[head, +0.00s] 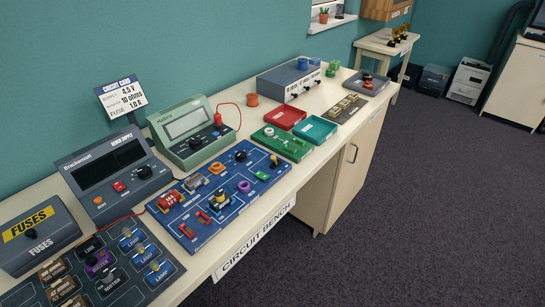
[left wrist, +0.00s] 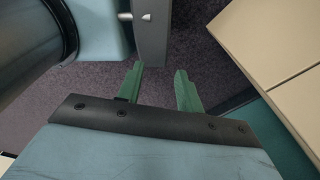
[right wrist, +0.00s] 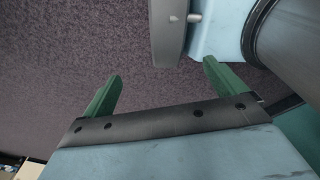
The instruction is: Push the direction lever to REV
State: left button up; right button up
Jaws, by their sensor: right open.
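A blue circuit board (head: 228,229) lies on the bench in the head view, carrying several small parts. A small dark upright part (head: 274,161) at its far right corner looks like a lever; I cannot make out a REV mark or tell which way it is set. My left gripper (left wrist: 160,85) shows in the left wrist view, its green fingers apart with nothing between them. My right gripper (right wrist: 160,82) is open and empty in the right wrist view, fingers wide apart over the carpet. Neither gripper shows in the head view, and both are away from the board.
A bench supply (head: 113,172), a green meter (head: 190,132) and a fuse box (head: 37,240) stand behind and left. A green board (head: 282,143), red tray (head: 285,117) and teal tray (head: 315,130) lie farther right. Open carpet (head: 410,200) is in front of the bench.

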pick_arm(q)
jog(key=shift+r, duration=0.1)
jog(key=shift+c, duration=1)
jog(key=shift+r+p, duration=0.3)
jog(key=shift+p, duration=0.1)
jog(key=shift+c, duration=1.3)
notch_tip(320, 180, up, 4)
jog(key=p, duration=0.4)
jog(key=shift+r+p, duration=0.25)
jog(key=shift+p, duration=0.05)
grip_shut()
jog(key=shift+f, duration=0.15)
pick_arm(e)
notch_tip(320, 180, up, 5)
jog(key=shift+c, duration=0.5)
